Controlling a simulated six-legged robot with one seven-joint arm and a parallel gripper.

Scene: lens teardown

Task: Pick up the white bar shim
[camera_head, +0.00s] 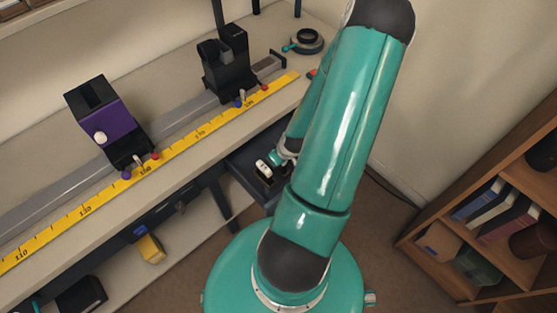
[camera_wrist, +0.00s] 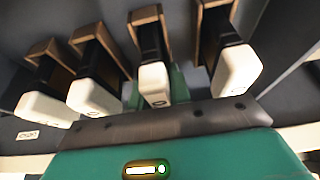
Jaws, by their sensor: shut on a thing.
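In the wrist view several dark shims with white ends stand in a row in brown slots. The white bar shim (camera_wrist: 154,84) is the one right of the middle, with a small dark mark on its white end. My gripper (camera_wrist: 158,72) has its teal fingers on both sides of this shim and is shut on it. The shim is still among its neighbours, at its slot. Its lower part is hidden. In the head view my gripper (camera_head: 278,158) is at the open drawer (camera_head: 243,158), mostly hidden behind my arm, with a small white piece beside it.
Other white-ended shims stand close on the left (camera_wrist: 92,97) and on the right (camera_wrist: 237,70). The bench above the drawer carries a yellow ruler (camera_head: 180,139), a purple-sided holder (camera_head: 112,118) and a black holder (camera_head: 226,68). A bookshelf (camera_head: 480,225) stands at the right.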

